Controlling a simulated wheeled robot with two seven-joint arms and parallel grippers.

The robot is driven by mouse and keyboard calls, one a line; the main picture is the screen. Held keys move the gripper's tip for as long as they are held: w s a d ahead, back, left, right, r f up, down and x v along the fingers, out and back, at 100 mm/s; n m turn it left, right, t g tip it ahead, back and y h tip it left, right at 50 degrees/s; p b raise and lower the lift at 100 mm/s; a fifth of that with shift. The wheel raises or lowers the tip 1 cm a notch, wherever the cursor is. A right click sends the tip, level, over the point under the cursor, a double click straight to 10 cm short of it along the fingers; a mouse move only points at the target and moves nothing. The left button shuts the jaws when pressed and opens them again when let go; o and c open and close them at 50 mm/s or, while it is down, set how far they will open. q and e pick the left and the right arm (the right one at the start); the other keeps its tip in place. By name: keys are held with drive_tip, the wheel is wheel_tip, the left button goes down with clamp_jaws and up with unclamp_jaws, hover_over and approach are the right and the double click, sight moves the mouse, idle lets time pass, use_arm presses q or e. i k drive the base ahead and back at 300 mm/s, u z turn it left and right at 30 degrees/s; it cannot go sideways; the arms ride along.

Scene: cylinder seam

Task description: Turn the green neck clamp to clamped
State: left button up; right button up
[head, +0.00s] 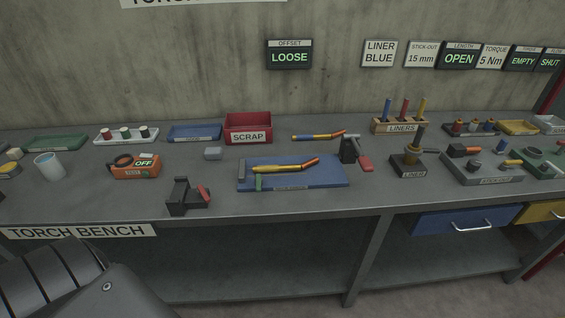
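A small green part (258,183), which looks like the green neck clamp, stands at the front left of a blue fixture board (325,178) on the bench. It looks upright, but it is too small to tell whether it is clamped. A torch with a yellow body and a red-orange neck (285,168) lies across the board just behind the green part. A grey block (241,171) stands at the board's left end. Neither gripper is in view. Only dark links of my own arm show at the bottom left, well away from the board.
A black vise with a red handle (187,195) stands left of the board. A second torch (318,136) lies behind, near a black stand with a red lever (355,153). A red scrap bin (248,128) is at the back. The bench front (270,204) is clear.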

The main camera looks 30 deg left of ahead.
sight(259, 179)
drive_tip(key=z, duration=1.35)
drive_tip(key=k, duration=0.75)
drive_tip(key=u, duration=0.75)
